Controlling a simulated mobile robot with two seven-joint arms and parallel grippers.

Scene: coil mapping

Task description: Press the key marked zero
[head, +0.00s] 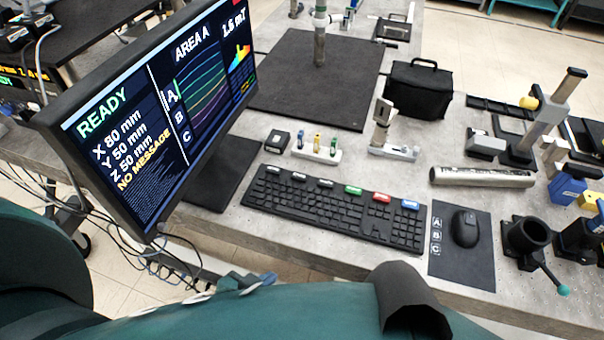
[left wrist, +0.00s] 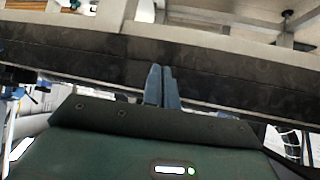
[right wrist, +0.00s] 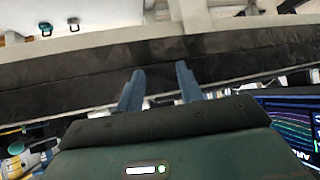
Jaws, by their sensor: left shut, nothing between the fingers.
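The black keyboard (head: 330,208) lies on the grey table in the head view, with several coloured labels along its top row. Its number pad (head: 408,230) is at the right end. The key legends are too small to read, so I cannot single out the zero key. My left arm crosses the bottom of the head view, and its dark end, at my left gripper (head: 408,298), is in front of the keyboard's near right side. In the left wrist view the left gripper's fingers (left wrist: 161,86) are together and empty. In the right wrist view my right gripper's fingers (right wrist: 160,84) are apart and empty.
A monitor (head: 150,110) reading READY stands left of the keyboard. A mouse (head: 466,228) on a dark pad (head: 462,265) marked A, B, C lies to the right. Beyond are a metal cylinder (head: 482,177), a black bag (head: 420,90) and clamps. The table's front edge runs below the keyboard.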

